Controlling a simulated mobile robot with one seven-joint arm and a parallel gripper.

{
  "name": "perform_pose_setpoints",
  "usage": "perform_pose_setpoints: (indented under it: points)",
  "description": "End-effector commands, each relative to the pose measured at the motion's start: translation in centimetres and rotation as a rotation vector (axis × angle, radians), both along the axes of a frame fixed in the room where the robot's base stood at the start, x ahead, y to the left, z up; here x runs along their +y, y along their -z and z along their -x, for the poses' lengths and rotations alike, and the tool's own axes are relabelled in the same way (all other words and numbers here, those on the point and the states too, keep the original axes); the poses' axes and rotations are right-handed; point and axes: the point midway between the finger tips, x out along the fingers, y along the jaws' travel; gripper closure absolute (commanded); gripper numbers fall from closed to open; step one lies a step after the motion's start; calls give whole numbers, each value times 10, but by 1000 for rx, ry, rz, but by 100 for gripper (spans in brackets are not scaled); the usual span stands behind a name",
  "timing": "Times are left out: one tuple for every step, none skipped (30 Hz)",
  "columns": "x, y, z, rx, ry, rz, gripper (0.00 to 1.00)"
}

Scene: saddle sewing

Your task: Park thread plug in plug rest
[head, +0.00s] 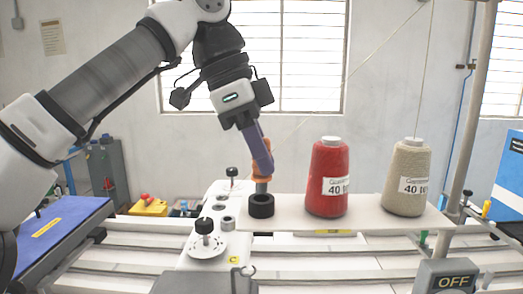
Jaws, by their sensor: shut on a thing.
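My gripper (261,160) has long purple fingers and reaches down, slightly tilted, at the middle of the head view. It is shut on the thread plug (262,179), an orange piece with a grey lower end. The plug's lower end is directly above or at the mouth of a black round cup (261,207), which looks like the plug rest. I cannot tell whether the plug's tip is inside the cup or just behind its rim. The fingers hide part of the plug.
A red thread cone (327,180) and a beige cone (406,179) stand on a white shelf (365,207) to the right. A white plate with black knobs (204,226) and small metal sockets (227,222) lies left. A thread runs down from the upper right. An OFF box (452,280) is at front right.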

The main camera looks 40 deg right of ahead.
Motion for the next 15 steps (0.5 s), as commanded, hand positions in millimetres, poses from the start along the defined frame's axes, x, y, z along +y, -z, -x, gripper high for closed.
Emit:
perform_pose_setpoints:
  points:
    - [0,0,0,0,0,0,100]
    - [0,1,0,0,0,0,100]
    - [0,1,0,0,0,0,100]
    - [0,2,0,0,0,0,100]
    - [0,2,0,0,0,0,100]
    - [0,3,0,0,0,0,100]
    - [0,4,0,0,0,0,100]
    - [0,5,0,0,0,0,100]
    - [0,6,0,0,-1,-1,100]
    - [0,6,0,0,-1,-1,100]
    - [0,7,0,0,-1,-1,100]
    - [0,8,0,0,-1,-1,100]
    - [0,9,0,0,-1,-1,100]
    - [0,9,0,0,-1,-1,100]
    - [0,10,0,0,-1,-1,100]
